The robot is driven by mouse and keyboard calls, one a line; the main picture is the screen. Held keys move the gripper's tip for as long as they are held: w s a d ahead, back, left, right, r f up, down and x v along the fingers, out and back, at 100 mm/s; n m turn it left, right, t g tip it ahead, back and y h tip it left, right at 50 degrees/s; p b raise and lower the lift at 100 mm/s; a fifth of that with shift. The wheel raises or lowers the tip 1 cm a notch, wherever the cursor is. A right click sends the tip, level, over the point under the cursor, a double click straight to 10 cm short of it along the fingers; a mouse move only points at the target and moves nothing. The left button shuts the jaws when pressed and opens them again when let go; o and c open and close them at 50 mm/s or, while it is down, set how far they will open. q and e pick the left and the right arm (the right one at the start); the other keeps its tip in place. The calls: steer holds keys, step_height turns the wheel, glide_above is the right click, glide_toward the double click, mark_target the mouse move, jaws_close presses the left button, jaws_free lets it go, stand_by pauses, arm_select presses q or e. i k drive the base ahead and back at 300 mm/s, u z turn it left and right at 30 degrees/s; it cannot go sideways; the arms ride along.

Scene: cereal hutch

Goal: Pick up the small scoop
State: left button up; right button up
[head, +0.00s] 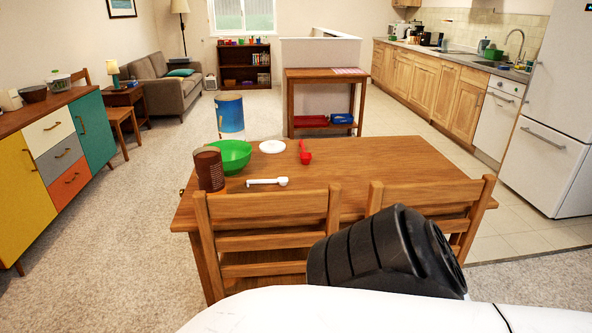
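Two scoops lie on the wooden dining table (375,165). A white scoop (267,181) lies near the front edge, its handle to the left and its round end to the right. A red scoop (305,154) lies farther back, its cup toward me and its handle pointing away. I cannot tell for sure which is the small one. Neither scoop is held. A black part of my arm shows at the bottom right, but no fingertips of either gripper are in view.
Two chairs (268,207) (430,199) line the front edge. The table's right half is clear.

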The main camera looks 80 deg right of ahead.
mark_target(267, 183)
steer(key=z, duration=2.35)
